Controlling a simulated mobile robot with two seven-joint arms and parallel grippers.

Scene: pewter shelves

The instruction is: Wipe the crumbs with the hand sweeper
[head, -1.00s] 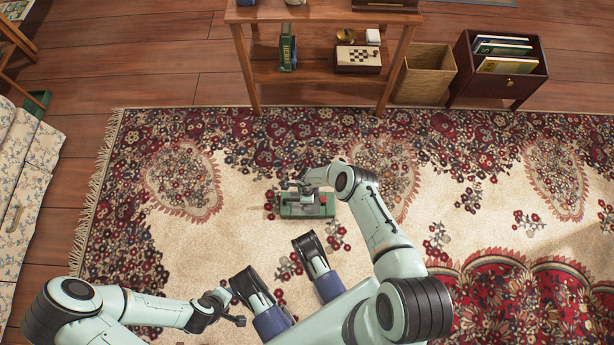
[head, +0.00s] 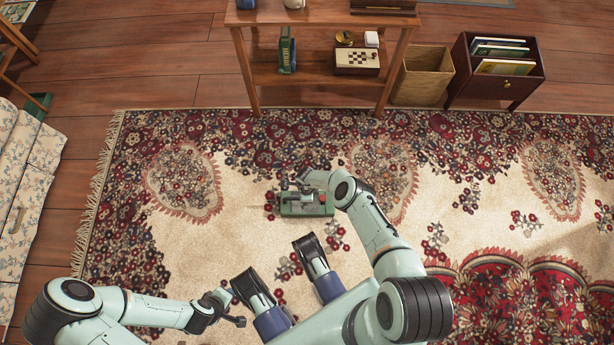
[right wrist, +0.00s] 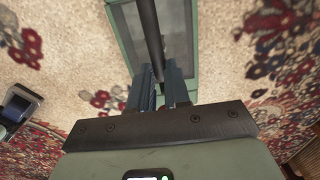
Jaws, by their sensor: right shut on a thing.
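The hand sweeper (head: 318,209) is a flat green body with a grey top, lying on the patterned rug in the middle of the head view. In the right wrist view, its green-framed panel (right wrist: 189,78) is beyond the fingers, with a dark handle bar running towards them. My right gripper (head: 303,188) is shut on the sweeper's handle; its fingers also show in the right wrist view (right wrist: 164,88). My left gripper (head: 236,308) is low in the head view, away from the sweeper; its finger spacing is unclear. I cannot make out crumbs among the rug's pattern.
A wooden shelf unit (head: 315,73) stands at the rug's far edge, with a woven basket (head: 424,75) and a dark file box (head: 497,72) to its right. A floral sofa (head: 25,190) is at left. The rug (head: 235,160) around the sweeper is mostly open.

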